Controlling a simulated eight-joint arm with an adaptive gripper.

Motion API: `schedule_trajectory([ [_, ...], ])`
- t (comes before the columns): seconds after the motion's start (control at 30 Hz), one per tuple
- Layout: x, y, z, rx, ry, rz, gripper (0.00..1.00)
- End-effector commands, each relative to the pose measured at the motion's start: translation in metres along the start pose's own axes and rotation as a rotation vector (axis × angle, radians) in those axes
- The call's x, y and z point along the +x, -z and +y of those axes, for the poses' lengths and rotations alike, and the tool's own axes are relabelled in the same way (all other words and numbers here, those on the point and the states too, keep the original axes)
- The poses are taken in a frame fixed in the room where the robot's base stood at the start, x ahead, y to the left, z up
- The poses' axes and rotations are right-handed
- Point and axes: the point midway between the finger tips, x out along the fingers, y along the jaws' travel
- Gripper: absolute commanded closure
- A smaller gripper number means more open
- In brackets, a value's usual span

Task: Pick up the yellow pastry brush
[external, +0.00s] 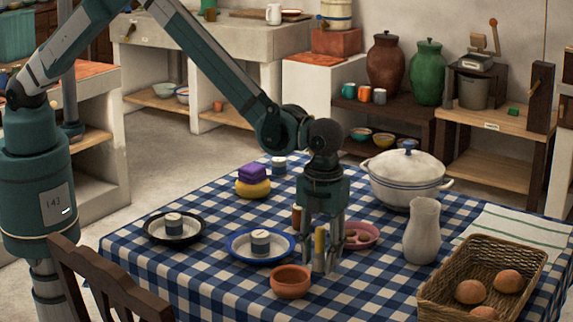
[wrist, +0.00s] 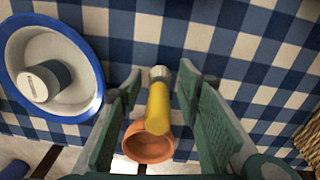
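The yellow pastry brush (external: 320,241) stands roughly upright on the checked cloth, between the fingers of my gripper (external: 323,266). In the wrist view, the brush's yellow handle (wrist: 158,108) points up toward the camera, and its pale end is farther down. My gripper (wrist: 159,82) is pointing down and open, with one finger on each side of the brush. A narrow gap shows between the brush and each finger. The fingers partly hide the brush in the external view.
A terracotta bowl (external: 291,283) is close in front of the gripper. A blue-rimmed plate (external: 234,252) with a can is to the left. A pink dish (external: 371,240) and a small brown cup (external: 297,216) are behind. A white pitcher (external: 422,232) and bread basket (external: 452,278) stand right.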

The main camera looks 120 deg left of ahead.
Motion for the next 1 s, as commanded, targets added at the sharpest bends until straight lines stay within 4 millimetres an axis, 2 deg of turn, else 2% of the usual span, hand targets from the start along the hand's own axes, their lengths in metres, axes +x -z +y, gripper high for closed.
schedule_trajectory([
  [0.13,0.0066,0.0000,0.0004,0.000,0.000,0.000,0.67],
  [0.67,0.0065,0.0000,0.0003,0.000,0.000,0.000,0.67],
  [0.9,0.0065,0.0000,0.0003,0.000,0.000,0.000,0.97],
  [1.0,0.0064,0.0000,0.0003,0.000,0.000,0.000,0.97],
])
